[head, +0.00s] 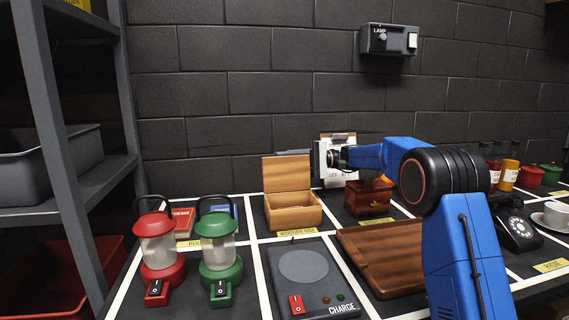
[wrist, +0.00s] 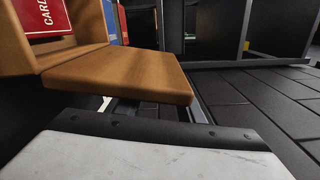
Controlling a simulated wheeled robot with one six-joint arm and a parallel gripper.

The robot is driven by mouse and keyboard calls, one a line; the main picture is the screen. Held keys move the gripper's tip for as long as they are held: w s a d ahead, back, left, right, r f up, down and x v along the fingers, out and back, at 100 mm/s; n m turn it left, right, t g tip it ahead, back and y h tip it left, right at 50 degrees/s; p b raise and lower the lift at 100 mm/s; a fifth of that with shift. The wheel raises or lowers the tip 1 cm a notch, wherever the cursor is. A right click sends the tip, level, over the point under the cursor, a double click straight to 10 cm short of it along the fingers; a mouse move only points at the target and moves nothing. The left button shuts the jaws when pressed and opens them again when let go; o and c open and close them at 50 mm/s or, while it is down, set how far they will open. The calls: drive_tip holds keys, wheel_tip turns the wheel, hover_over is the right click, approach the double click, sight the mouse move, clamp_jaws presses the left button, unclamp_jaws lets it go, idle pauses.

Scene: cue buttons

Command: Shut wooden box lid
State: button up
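The wooden box (head: 291,214) stands at the back of the table, behind a yellow label. Its lid (head: 286,173) is open and stands upright at the box's rear. My gripper (head: 314,163) is just right of the lid, at about the same height, pointing left. In the wrist view, the lid (wrist: 125,73) appears as a brown panel close in front, joined to the box at the left. A small gap seems to lie between gripper and lid; contact cannot be made out. The fingers are mostly hidden, so their opening is unclear.
A red lantern (head: 160,250) and a green lantern (head: 219,250) stand front left. A charge pad (head: 305,275) lies before the box, with a wooden tray (head: 385,262) beside it. A small dark wooden box (head: 368,198) stands right of the wooden box. A brick wall is behind.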

clamp_jaws()
drive_tip(key=shift+s+a, duration=0.1)
drive_tip(key=shift+a, duration=0.05)
